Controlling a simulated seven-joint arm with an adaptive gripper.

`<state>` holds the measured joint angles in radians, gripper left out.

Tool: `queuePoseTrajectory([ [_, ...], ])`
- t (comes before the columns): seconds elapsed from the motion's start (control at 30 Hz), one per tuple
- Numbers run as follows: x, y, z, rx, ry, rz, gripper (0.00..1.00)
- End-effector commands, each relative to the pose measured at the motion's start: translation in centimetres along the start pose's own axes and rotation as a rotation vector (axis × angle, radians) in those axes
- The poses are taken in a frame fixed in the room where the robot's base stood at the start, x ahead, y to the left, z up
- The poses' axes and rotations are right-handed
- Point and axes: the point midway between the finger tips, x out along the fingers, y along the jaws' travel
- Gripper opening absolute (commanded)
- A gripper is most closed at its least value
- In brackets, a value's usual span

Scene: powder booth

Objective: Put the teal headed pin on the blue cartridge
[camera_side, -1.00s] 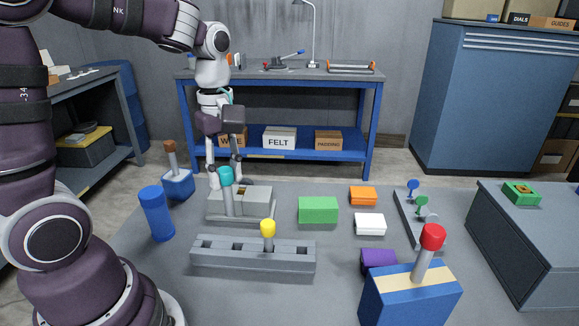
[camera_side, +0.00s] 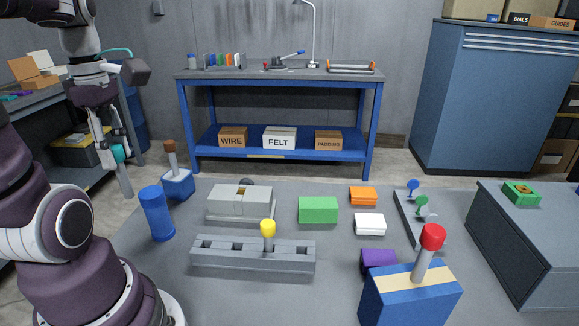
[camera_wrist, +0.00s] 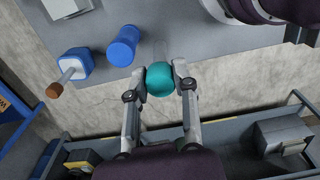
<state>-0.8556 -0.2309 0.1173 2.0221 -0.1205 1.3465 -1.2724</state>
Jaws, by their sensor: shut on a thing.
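The teal headed pin (camera_side: 119,154) has a round teal head and a grey shaft. My gripper (camera_side: 112,150) is shut on its head, and the shaft hangs down, slightly tilted, in the air at the left of the table. In the wrist view the teal head (camera_wrist: 160,80) is between both fingertips of my gripper (camera_wrist: 161,75); the shaft is mostly hidden behind it. The blue cartridge (camera_side: 156,214) is a plain blue cylinder standing on the table, right of and below the pin in the side view. It also shows in the wrist view (camera_wrist: 122,48), apart from the pin.
A blue block (camera_side: 178,186) with a brown-headed pin stands behind the cartridge. A grey block (camera_side: 240,201) and a slotted grey rail (camera_side: 220,256) with a yellow-headed pin lie to its right. A striped blue box (camera_side: 410,300) holds a red-headed pin. A side bench (camera_side: 52,110) stands behind my gripper.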

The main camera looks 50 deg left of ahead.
Motion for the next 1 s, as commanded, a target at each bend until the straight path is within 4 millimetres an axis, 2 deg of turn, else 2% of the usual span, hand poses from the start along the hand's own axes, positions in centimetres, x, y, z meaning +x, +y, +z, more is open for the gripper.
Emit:
queuePoseTrajectory([
  [0.1,0.4,3.3,-0.8,-0.001,0.001,-0.003,0.00],
  [0.2,0.6,5.4,-1.4,-0.001,0.000,-0.001,0.00],
  [0.4,1.0,7.7,-1.9,0.002,-0.001,-0.001,0.00],
  [0.5,3.1,7.5,-1.8,0.001,-0.001,-0.004,0.00],
  [0.6,4.2,7.6,-1.8,0.002,-0.001,-0.001,0.00],
  [0.97,4.6,7.6,-1.8,0.003,0.000,0.001,0.00],
  [1.0,4.6,7.6,-1.8,0.003,0.000,0.002,0.29],
])
